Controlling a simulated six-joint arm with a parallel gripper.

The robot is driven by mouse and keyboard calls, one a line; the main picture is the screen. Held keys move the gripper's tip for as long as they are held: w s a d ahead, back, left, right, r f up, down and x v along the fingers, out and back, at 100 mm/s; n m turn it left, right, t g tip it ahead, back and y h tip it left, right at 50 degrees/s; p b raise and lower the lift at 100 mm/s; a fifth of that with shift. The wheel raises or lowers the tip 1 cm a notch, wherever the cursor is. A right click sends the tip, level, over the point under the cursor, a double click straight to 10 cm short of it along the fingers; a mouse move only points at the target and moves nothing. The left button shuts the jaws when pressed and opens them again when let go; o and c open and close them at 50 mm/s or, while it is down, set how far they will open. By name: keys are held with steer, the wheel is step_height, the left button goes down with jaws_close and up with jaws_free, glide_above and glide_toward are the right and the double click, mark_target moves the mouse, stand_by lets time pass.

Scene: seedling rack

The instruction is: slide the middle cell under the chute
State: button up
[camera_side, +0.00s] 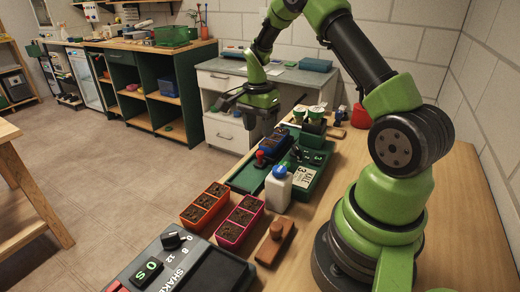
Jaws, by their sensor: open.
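An orange tray (189,219) with three soil-filled cells lies on the bench at the front left. A pink tray (229,241), also with three soil-filled cells, lies to its right. Each has one middle cell. A green device (311,179) with a label and dark parts stands behind them; I cannot tell which part is the chute. My gripper (246,112) is open and empty, raised above the far part of the bench, behind and clear of both trays. Its fingertips are small in the view.
A white bottle (278,191) with a blue cap stands between the pink tray and the device. A wooden block (276,243) lies right of the pink tray. A grey shaker box (205,272) fills the front edge. Bare bench lies to the right.

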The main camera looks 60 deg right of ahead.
mark_target(260, 152)
step_height(260, 152, down, 7)
steer(key=shift+s+f, duration=0.1)
steer(key=shift+s, duration=0.05)
